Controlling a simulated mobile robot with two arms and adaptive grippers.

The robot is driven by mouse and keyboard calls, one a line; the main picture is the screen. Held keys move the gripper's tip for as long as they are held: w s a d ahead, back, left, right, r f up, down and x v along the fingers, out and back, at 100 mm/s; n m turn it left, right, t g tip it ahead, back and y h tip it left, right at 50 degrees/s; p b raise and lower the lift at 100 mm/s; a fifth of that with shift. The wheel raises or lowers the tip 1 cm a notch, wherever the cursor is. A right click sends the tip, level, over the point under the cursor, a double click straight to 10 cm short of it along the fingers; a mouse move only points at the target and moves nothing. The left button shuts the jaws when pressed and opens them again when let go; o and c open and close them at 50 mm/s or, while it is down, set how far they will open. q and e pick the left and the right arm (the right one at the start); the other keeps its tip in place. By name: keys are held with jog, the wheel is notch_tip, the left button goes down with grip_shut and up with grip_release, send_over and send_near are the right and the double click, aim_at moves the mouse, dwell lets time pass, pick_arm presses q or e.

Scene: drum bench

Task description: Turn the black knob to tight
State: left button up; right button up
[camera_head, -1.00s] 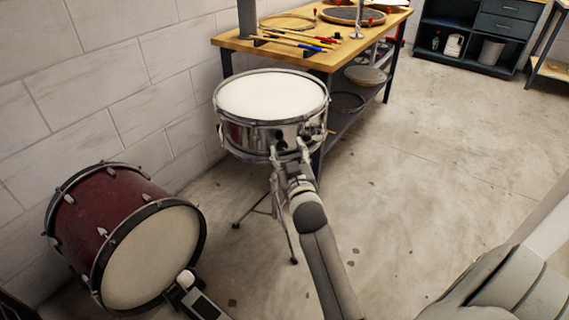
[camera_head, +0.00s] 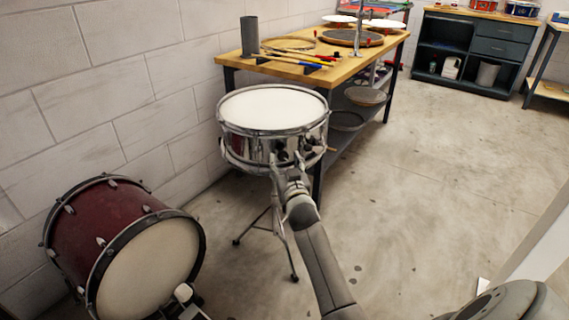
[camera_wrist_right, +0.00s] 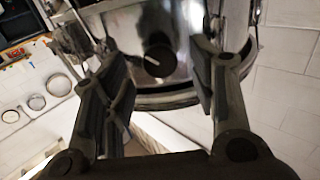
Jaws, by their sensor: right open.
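The black knob (camera_wrist_right: 158,60), round with a white pointer line, sits on the chrome shell of the snare drum (camera_wrist_right: 200,12) in the right wrist view. The line slants across its face. My right gripper (camera_wrist_right: 163,82) is open, with one finger on each side of the knob in that view. I see no finger clearly touching the knob. In the head view the snare drum (camera_head: 271,108) stands upright on its stand, and my right gripper (camera_head: 288,172) is at its near side. The knob cannot be made out clearly there. My left gripper is not in view.
A red bass drum (camera_head: 105,220) lies on its side at lower left, near the wall. A wooden workbench (camera_head: 350,66) with sticks and drum parts is behind the snare. The floor (camera_head: 440,180) to the right is open. A dark cabinet (camera_head: 470,45) stands at the back.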

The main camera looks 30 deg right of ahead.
jog(key=shift+x, duration=0.9)
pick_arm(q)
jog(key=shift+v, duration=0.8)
pick_arm(e)
jog(key=c, duration=1)
jog(key=shift+c, duration=0.2)
jog(key=shift+n, duration=0.3)
jog(key=shift+n+p, duration=0.35)
jog(key=shift+n, duration=0.55)
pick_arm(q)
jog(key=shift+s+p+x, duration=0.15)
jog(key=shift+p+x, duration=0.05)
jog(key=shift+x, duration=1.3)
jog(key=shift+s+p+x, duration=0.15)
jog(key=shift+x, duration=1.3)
pick_arm(e)
jog(key=shift+n, duration=1.8)
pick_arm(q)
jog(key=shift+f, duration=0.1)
